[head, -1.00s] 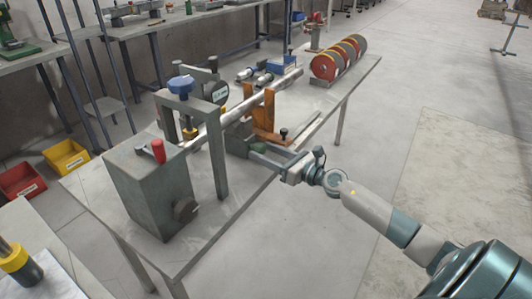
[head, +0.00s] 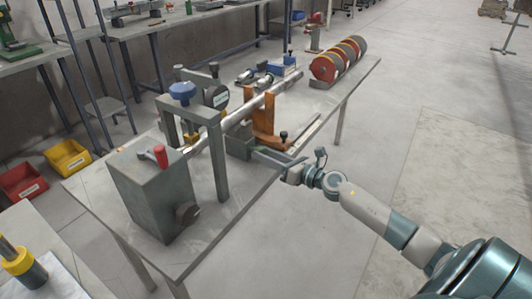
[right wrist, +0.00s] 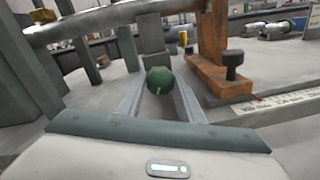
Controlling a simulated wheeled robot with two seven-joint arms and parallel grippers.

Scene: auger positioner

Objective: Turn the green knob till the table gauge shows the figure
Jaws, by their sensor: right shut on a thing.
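The green knob (right wrist: 160,80) is round and dark green. In the right wrist view it sits between the two fingers of my right gripper (right wrist: 158,92), in front of a grey block. In the head view my right gripper (head: 262,156) reaches the grey block (head: 239,144) beside the orange bracket, and its fingers hide the knob there. The right gripper is shut on the knob. A dark round gauge (head: 217,97) with a pale label stands behind the grey frame; its figure is too small to read. My left gripper is out of view.
A long metal bar (head: 235,117) runs from the grey box (head: 154,192) through the frame to the orange bracket (head: 264,122). A blue knob (head: 182,91) tops the frame and a red-handled lever (head: 160,155) the box. Red discs (head: 325,69) stand at the table's far end.

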